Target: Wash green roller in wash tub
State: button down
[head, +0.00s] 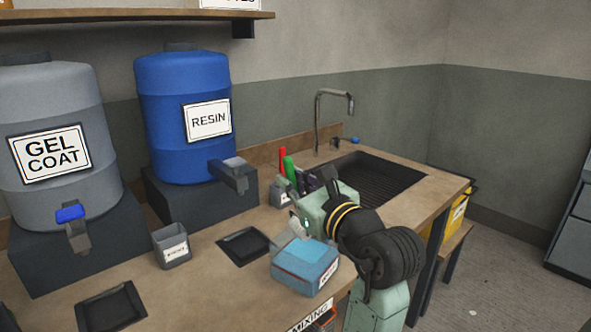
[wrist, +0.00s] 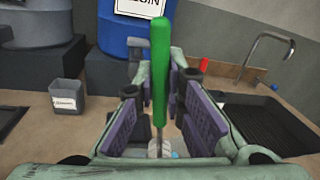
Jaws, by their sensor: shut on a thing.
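The green roller (head: 291,170) is upright in my gripper (head: 308,195). Its green handle (wrist: 160,70) rises between the purple finger pads in the wrist view, with a thin rod below. A blue tub (head: 304,284) with a light blue top surface and a small label stands at the counter's front, below my gripper. The label is too small to read surely. A pale roller end (head: 293,226) shows at the tub's back edge; I cannot tell whether it touches the liquid.
A red handle (head: 282,158) stands behind the green one, by a small holder. A sink (head: 372,176) with a tap is at the right. The gel coat drum (head: 52,120), resin drum (head: 180,120), a grey cup (head: 172,247) and black trays (head: 243,245) are at the left.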

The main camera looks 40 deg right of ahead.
aim_at(298, 223)
jog(key=shift+w+d+f+b, duration=0.1)
jog(key=shift+d+f+b, duration=0.2)
jog(key=shift+f+b, duration=1)
jog(key=shift+s+d+f+b, duration=0.1)
jog(key=shift+d+f+b, duration=0.25)
jog(key=shift+f+b, duration=1)
jog(key=shift+w+d+f+b, duration=0.1)
jog(key=shift+d+f+b, duration=0.35)
jog(key=shift+f, duration=1.6)
jog(key=shift+a, duration=0.25)
